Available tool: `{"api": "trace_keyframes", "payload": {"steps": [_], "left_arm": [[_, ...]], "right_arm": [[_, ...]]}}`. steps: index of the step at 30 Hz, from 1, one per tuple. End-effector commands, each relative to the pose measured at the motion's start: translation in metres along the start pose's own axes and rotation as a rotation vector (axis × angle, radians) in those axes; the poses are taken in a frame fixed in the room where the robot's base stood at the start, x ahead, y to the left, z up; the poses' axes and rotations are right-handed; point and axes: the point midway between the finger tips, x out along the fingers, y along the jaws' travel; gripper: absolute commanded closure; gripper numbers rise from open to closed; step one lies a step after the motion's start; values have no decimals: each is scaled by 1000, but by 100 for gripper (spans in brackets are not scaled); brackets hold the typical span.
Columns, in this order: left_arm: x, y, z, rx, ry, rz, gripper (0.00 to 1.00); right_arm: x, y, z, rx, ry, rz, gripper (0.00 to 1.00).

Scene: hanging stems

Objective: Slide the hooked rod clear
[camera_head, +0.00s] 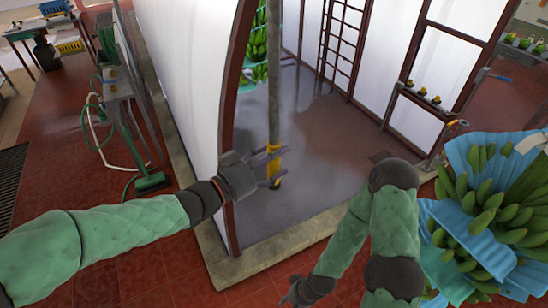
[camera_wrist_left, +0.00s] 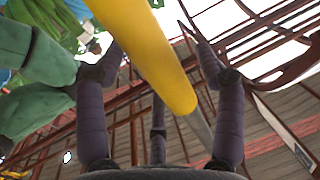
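The rod (camera_head: 274,80) is a long grey pole with a yellow lower section, upright in the head view. Its top end is out of view, so no hook shows. My left gripper (camera_head: 272,169) is at the yellow section, with its fingers on either side of it. In the left wrist view the yellow section (camera_wrist_left: 150,45) runs slanting between the spread fingers (camera_wrist_left: 160,70), which look open and not closed on it. My right gripper (camera_head: 294,291) hangs low at the bottom of the head view, too small and dark to tell its finger state.
A banana bunch in a blue cover (camera_head: 490,215) is at the right, close to my right arm. A white wall panel with a brown frame (camera_head: 229,110) stands just left of the rod. A ladder-like rack (camera_head: 342,45) is behind. Wet grey floor (camera_head: 325,150) is clear around the rod.

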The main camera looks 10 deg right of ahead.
Motion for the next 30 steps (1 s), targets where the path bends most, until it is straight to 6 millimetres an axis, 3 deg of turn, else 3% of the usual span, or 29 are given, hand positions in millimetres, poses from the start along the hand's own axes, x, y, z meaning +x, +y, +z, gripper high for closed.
{"api": "trace_keyframes", "payload": {"steps": [8, 21, 30], "left_arm": [[-13, -1, -1, 2, 1, -2, 31], [-96, -2, 0, 0, 1, -6, 31], [-120, -1, 0, 0, 1, -2, 31]], "right_arm": [[0, 0, 0, 0, 0, 0, 60], [0, 0, 0, 0, 0, 0, 60], [0, 0, 0, 0, 0, 0, 60]]}}
